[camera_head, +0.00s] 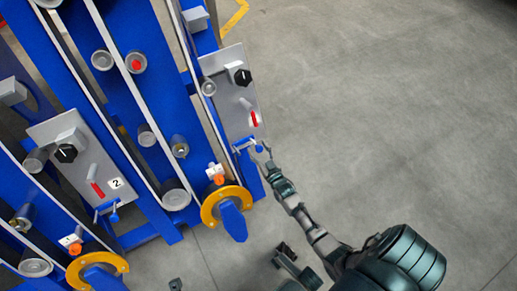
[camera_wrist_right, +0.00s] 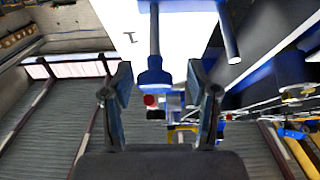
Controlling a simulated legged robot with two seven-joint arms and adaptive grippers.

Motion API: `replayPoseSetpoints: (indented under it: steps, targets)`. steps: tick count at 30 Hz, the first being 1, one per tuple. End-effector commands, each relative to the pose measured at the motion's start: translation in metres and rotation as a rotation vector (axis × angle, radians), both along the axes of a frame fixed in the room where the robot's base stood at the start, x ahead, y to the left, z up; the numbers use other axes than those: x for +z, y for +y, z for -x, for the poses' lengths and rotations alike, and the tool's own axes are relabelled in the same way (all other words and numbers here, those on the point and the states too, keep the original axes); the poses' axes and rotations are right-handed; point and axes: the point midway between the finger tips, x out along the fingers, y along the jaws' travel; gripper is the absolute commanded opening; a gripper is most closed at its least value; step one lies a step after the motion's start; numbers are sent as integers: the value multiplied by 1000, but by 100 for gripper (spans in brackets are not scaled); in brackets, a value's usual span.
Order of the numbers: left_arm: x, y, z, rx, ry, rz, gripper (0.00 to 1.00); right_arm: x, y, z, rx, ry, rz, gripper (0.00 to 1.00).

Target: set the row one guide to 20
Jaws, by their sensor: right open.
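The row one panel (camera_head: 229,95) is a light grey plate at the machine's right side, with a black knob (camera_head: 242,77) and a red handle (camera_head: 253,118). At its lower end is a small blue guide handle (camera_head: 246,144). No scale figure is readable. My left gripper is not in view.
A similar panel (camera_head: 82,160) marked "2" stands to the left, with its own knob and red handle. A yellow ring with a blue arm (camera_head: 232,217) sits just below the row one handle. Grey floor (camera_head: 380,110) to the right is clear.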

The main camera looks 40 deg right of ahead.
Motion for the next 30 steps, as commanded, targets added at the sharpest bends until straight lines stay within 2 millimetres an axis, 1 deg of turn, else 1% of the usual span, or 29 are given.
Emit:
replayPoseSetpoints:
  steps: [2, 5, 12, 15, 18, 21, 24, 30]
  targets:
    - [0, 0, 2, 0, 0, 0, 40, -1, 1, 4, 0, 1, 0, 59]
    - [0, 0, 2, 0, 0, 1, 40, -1, 4, 16, 0, 2, 1, 59]
    - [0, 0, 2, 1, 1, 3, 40, -2, 17, 69, 0, 4, 0, 59]
    - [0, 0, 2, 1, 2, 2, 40, -2, 22, 88, -1, 3, 0, 59]
    - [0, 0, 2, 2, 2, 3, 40, -2, 26, 103, 0, 3, 1, 59]
    - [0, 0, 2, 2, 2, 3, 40, -1, 29, 112, 0, 1, 2, 59]
    - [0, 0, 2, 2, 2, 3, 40, -1, 30, 116, 0, 0, 2, 59]
    - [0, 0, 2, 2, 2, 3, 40, -1, 30, 117, 0, 0, 2, 59]
